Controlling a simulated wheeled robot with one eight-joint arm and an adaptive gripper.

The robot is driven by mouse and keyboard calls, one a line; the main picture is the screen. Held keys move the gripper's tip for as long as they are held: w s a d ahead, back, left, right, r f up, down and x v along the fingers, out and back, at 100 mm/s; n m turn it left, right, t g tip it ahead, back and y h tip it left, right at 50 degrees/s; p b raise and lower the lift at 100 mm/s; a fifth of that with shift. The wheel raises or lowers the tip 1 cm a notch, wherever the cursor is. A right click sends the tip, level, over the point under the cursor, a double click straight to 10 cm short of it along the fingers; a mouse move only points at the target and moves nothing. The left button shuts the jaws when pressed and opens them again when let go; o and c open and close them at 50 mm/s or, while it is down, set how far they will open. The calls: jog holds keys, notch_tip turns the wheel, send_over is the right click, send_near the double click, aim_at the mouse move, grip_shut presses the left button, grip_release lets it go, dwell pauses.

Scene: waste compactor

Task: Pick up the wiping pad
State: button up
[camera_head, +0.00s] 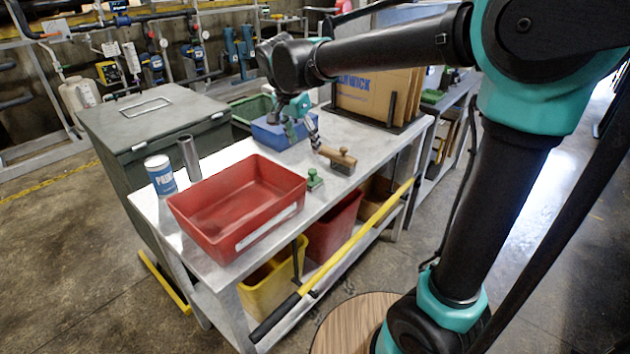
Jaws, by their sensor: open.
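A small green block with a knob on top (314,180), which looks like the wiping pad, lies on the metal bench (222,175) just right of the red tray. Its underside is hidden. A brush-like tool with a brown wooden handle and dark underside (339,159) lies behind it, to the right; I cannot rule out that this is the pad. My gripper (304,138) is open and empty, fingers down, above the bench. It is behind and left of the brown tool and in front of the blue bin.
A red tray (190,208), a paint can (160,175) and a metal cylinder (189,158) stand on the bench's left part. A blue bin (268,136) and cardboard (376,97) stand behind. A yellow bar with a black grip (350,243) runs along the front.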

aim_at(310, 172)
jog(key=x, duration=0.9)
jog(key=shift+s+a+x, duration=0.1)
jog(key=shift+s+x, duration=0.05)
jog(key=shift+x, duration=1.2)
jog(key=shift+s+a+x, duration=0.1)
jog(key=shift+a+x, duration=0.05)
jog(key=shift+x, duration=1.25)
jog(key=shift+f, duration=0.1)
jog(key=c, duration=1.3)
jog(key=shift+c, duration=0.3)
